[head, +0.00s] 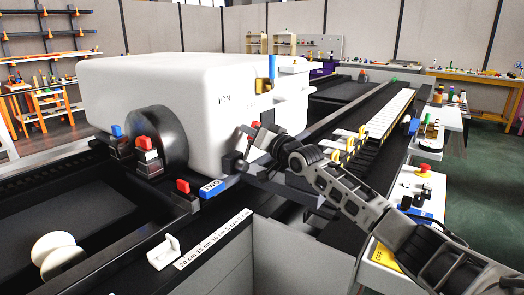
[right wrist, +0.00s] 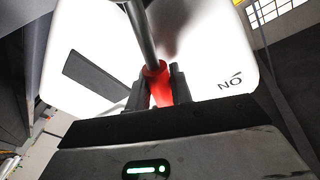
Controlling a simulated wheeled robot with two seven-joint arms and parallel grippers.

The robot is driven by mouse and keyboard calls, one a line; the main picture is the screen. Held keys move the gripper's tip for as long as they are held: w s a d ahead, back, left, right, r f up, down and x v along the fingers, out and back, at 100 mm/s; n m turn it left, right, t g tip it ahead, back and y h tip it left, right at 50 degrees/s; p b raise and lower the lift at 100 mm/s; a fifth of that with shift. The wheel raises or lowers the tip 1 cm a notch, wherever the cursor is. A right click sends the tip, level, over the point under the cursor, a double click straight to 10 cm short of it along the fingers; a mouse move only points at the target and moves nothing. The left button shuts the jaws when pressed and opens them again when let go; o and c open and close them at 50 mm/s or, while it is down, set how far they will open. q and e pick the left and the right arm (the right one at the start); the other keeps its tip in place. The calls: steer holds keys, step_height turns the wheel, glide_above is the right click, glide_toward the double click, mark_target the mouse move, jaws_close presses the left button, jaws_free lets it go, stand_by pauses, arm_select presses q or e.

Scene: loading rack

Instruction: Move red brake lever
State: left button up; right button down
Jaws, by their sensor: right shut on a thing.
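The red brake lever shows in the right wrist view as a red grip (right wrist: 157,84) on the end of a grey metal rod (right wrist: 142,35). My right gripper (right wrist: 156,92) is shut on the red grip, with one dark finger on each side. In the head view my right gripper (head: 250,134) is in front of the white machine housing (head: 170,85). A small patch of red shows at its tip there; most of the lever is hidden by the gripper. My left gripper is not in view.
Red-topped blocks (head: 143,143) and a blue label (head: 211,189) line the near edge left of my gripper. A white round knob (head: 55,250) is at lower left. A black-and-white slotted rail (head: 385,115) with yellow tabs runs behind my right arm.

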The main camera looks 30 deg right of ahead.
steer(key=shift+s+a+r+n, duration=0.15)
steer(key=shift+a+n, duration=0.25)
steer(key=shift+n, duration=0.1)
steer(key=shift+s+a+r+n, duration=0.15)
steer(key=shift+a+n, duration=0.25)
steer(key=shift+n, duration=0.1)
steer(key=n, duration=0.1)
steer(key=a+n, duration=0.1)
steer(key=y, duration=0.1)
steer(key=shift+s+a+r+n+t, duration=0.25)
steer(key=shift+s+a+n+t, duration=0.15)
steer(key=shift+s+a+f+n+t+y, duration=0.1)
steer(key=shift+s+a+n+y, duration=0.15)
steer(key=shift+a+n, duration=0.4)
steer(key=shift+s+a+r+n+t+y, duration=0.15)
steer(key=shift+a+n+y, duration=0.2)
steer(key=shift+n, duration=0.6)
steer(key=shift+s+a+f+n+t+y, duration=0.1)
steer(key=shift+s+a+f+n+y, duration=0.15)
steer(key=shift+a+n, duration=0.4)
steer(key=shift+d+r, duration=0.1)
steer(key=shift+d, duration=0.1)
steer(key=c, duration=1.2)
jaws_free()
steer(key=shift+c, duration=0.2)
steer(key=b+v, duration=0.2)
steer(key=v, duration=1.3)
steer(key=shift+s, duration=0.4)
